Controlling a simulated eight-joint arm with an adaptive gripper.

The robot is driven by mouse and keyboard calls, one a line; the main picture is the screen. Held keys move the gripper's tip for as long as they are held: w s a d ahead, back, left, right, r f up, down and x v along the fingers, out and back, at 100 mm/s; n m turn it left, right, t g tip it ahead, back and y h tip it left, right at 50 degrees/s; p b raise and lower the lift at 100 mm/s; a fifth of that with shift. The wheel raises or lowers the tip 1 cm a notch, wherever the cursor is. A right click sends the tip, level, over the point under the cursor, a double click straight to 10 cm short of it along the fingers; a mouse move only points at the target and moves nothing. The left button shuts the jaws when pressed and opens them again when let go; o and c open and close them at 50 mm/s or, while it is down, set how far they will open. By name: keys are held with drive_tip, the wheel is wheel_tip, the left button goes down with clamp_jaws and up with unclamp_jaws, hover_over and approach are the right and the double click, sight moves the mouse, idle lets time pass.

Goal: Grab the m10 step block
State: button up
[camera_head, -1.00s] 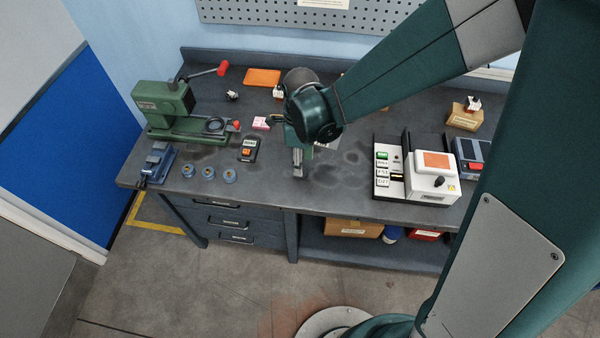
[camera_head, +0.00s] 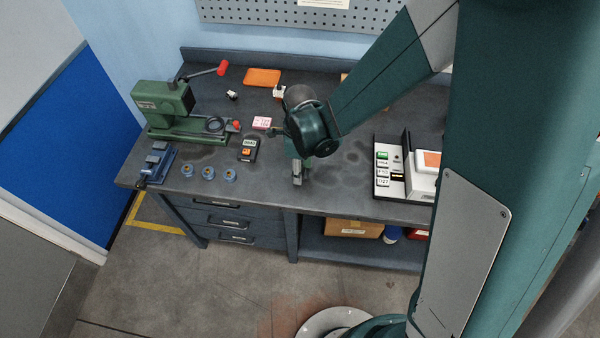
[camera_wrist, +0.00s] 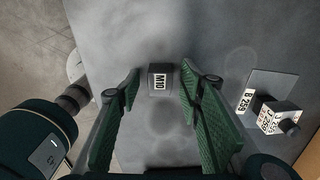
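The m10 step block (camera_wrist: 161,78) is a small dark grey block with a white M10 label, standing on the grey bench top in the wrist view. My gripper (camera_wrist: 160,88) is open, with one green finger on each side of the block. The block is between or just beyond the fingertips, with a visible gap on both sides; nothing is gripped. In the head view my gripper (camera_head: 298,168) points down near the front middle of the bench. I cannot clearly tell the block from the fingers there.
A labelled device on a plate (camera_wrist: 272,108) is right of my gripper in the wrist view. In the head view, a small meter (camera_head: 249,149), blue rings (camera_head: 208,172) and a green press (camera_head: 170,112) are to the left. A white box (camera_head: 424,172) is to the right.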

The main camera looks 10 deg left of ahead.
idle(0.5)
drive_tip(key=c, duration=1.2)
drive_tip(key=shift+o, duration=0.2)
drive_tip(key=shift+r, duration=0.15)
drive_tip(key=shift+r+p, duration=0.35)
drive_tip(key=shift+r, duration=4.55)
